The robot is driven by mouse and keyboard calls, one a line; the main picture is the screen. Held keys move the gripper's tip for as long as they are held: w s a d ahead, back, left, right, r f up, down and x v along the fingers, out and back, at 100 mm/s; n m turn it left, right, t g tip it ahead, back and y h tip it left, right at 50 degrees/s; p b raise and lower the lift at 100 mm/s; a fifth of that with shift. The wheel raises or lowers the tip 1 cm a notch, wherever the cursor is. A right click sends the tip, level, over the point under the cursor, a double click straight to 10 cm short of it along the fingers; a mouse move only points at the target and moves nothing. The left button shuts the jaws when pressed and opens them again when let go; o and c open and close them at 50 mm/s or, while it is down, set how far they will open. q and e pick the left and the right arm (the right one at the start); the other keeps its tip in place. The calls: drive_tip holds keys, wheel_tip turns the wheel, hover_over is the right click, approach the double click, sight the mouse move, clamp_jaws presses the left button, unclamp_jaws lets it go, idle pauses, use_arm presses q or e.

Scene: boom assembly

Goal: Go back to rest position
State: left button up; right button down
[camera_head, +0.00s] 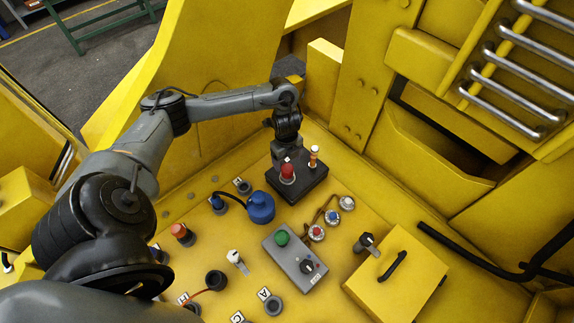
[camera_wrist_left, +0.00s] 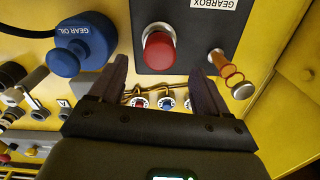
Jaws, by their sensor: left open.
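My left arm comes in from the left and reaches over the yellow panel (camera_head: 215,275). My left gripper (camera_head: 284,152) is at the far edge of the black gearbox box (camera_head: 310,183). In the left wrist view the gripper (camera_wrist_left: 160,72) is open, its two dark fingers apart with nothing held between them. The red button (camera_wrist_left: 160,48) on the box shows between and beyond the fingertips. A small orange-and-metal plunger (camera_wrist_left: 228,72) is beside the right finger. My right gripper is not in view.
A yellow box with a black handle (camera_head: 397,275) is at right. Yellow walls and metal bars (camera_head: 520,75) rise behind.

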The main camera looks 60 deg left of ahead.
use_arm(q)
drive_tip(key=shift+r+p, duration=0.65)
drive_tip(key=shift+r, duration=1.75)
drive_tip(key=shift+s, duration=0.1)
drive_tip(key=w+d+f+m+t+h, duration=0.1)
drive_tip(key=w+d+f, duration=0.1)
drive_tip(key=d, duration=0.6)
drive_tip(key=w+d+f+t, duration=0.1)
drive_tip(key=d+f+t, duration=0.15)
drive_tip(key=d, duration=0.45)
drive_tip(key=s+d+r+n+t+h+p, duration=0.1)
drive_tip(key=d+r+n+t+h, duration=0.15)
drive_tip(key=d, duration=1.35)
drive_tip(key=s+a+r+n+g+y, duration=0.1)
drive_tip(key=s+a+r+n, duration=0.1)
drive_tip(key=s+n, duration=0.4)
drive_tip(key=s+a+r+n+g+y, duration=0.1)
drive_tip(key=s+a+r+n+y, duration=0.1)
drive_tip(key=s+n, duration=0.5)
drive_tip(key=shift+s+a+r+p, duration=0.25)
drive_tip(key=shift+s+a+p, duration=0.1)
drive_tip(key=shift+s, duration=0.4)
